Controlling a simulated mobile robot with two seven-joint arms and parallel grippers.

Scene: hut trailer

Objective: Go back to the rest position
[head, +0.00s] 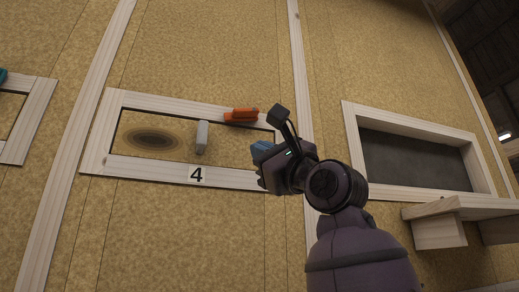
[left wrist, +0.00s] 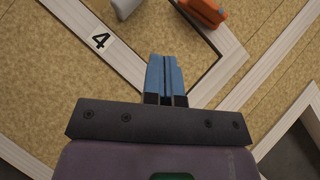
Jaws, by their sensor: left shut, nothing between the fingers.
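My left gripper (head: 262,151) is in front of the right end of a white-framed wall panel marked 4. Its blue fingers are shut with nothing between them. They also show closed together in the left wrist view (left wrist: 165,75), in front of the panel's corner. My left arm comes up from the bottom right in the head view. My right gripper is in neither view.
The panel frame (head: 145,166) holds a grey handle-like piece (head: 202,136) and a dark oval mark (head: 152,139). An orange piece (head: 241,115) is at its top edge. Right of my arm are a framed dark opening (head: 415,160) and a protruding wooden shelf (head: 462,208).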

